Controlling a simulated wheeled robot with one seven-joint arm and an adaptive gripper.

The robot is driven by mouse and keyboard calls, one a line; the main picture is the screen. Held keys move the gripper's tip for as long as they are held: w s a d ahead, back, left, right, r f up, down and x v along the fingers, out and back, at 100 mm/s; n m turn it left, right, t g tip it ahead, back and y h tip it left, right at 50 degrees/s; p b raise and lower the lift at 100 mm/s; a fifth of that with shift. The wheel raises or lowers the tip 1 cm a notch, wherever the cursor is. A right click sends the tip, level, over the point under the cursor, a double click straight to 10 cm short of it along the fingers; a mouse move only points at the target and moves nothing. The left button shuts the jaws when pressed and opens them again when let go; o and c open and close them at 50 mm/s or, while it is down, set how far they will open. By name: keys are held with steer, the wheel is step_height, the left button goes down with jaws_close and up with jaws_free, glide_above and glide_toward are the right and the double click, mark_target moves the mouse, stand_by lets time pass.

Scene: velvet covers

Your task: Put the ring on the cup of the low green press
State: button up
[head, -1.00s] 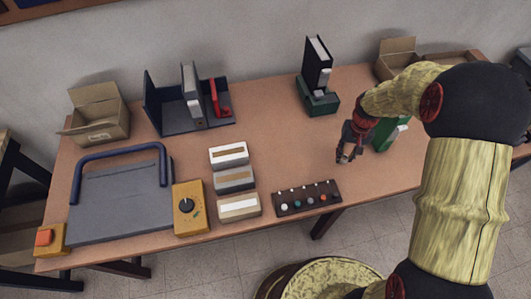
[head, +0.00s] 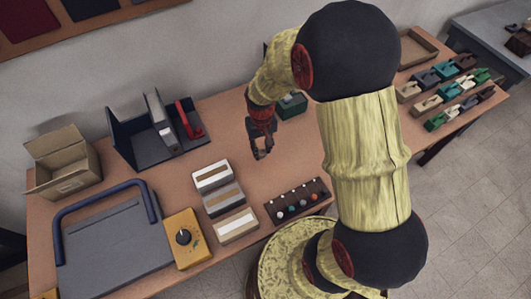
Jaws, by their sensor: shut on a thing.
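My gripper (head: 262,153) hangs over the middle of the table, fingers pointing down, above and behind the dark rack. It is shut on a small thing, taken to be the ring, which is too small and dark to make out. A green press base (head: 292,105) shows just right of my gripper, farther back, partly covered by my arm. Its cup cannot be made out. Any other green press behind my arm is hidden.
A dark rack (head: 298,201) with several coloured knobs lies at the front edge. Pale boxes (head: 223,200), a yellow control box (head: 187,238) and a blue-handled grey plate (head: 105,245) stand left. Several coloured blocks (head: 440,92) stand right. Bare table lies below my gripper.

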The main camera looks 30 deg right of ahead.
steer(key=s+d+r+m+p, duration=0.1)
steer(key=s+d+r, duration=0.1)
steer(key=s, duration=0.4)
steer(key=s+d+r+m+p, duration=0.1)
steer(key=s+r, duration=0.1)
steer(key=s, duration=0.3)
steer(key=b, duration=0.3)
glide_above(269, 158)
step_height(269, 158, down, 10)
steer(key=shift+s+r, duration=0.15)
steer(key=shift+w+f+b, duration=0.15)
steer(key=shift+f+b, duration=0.05)
steer(key=shift+f, duration=0.7)
steer(key=shift+w+f+b, duration=0.1)
steer(key=shift+f+b, duration=0.05)
steer(key=shift+f, duration=0.75)
steer(key=shift+f, duration=0.2)
steer(key=o, duration=0.8)
steer(key=shift+o, duration=0.2)
